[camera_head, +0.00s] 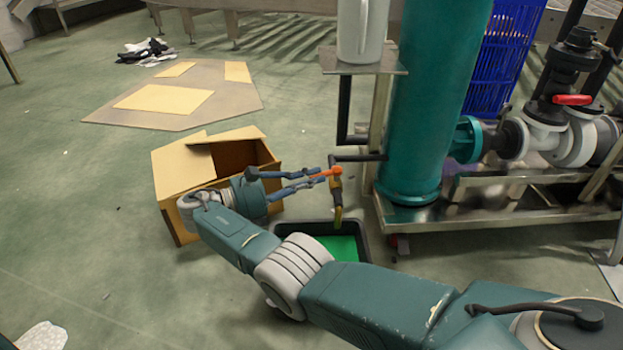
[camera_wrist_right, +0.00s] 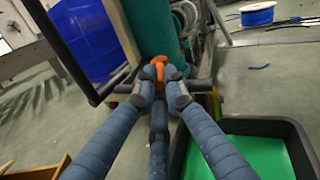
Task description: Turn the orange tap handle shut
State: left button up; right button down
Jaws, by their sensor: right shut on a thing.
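The orange tap handle (camera_head: 326,172) is on a small brass tap (camera_head: 336,190) at the end of a dark pipe in front of the teal column. My right gripper (camera_head: 315,178) reaches it from the left, its blue fingers pointing at the tap. In the right wrist view the fingertips (camera_wrist_right: 160,88) are closed around the orange handle (camera_wrist_right: 158,70), whose top stands out beyond them. Part of the handle between the fingertips is hidden. My left gripper is not in view.
A black tray with green inside (camera_head: 362,238) stands on the floor below the tap. An open cardboard box (camera_head: 172,178) is close behind my right wrist. The teal column (camera_head: 430,100) and a red-handled valve (camera_head: 572,100) are to the right.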

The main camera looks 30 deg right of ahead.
jog(key=c, duration=2.1)
grip_release()
jog(key=shift+r, duration=0.1)
notch_tip(320, 180, up, 10)
jog(key=shift+f, duration=0.1)
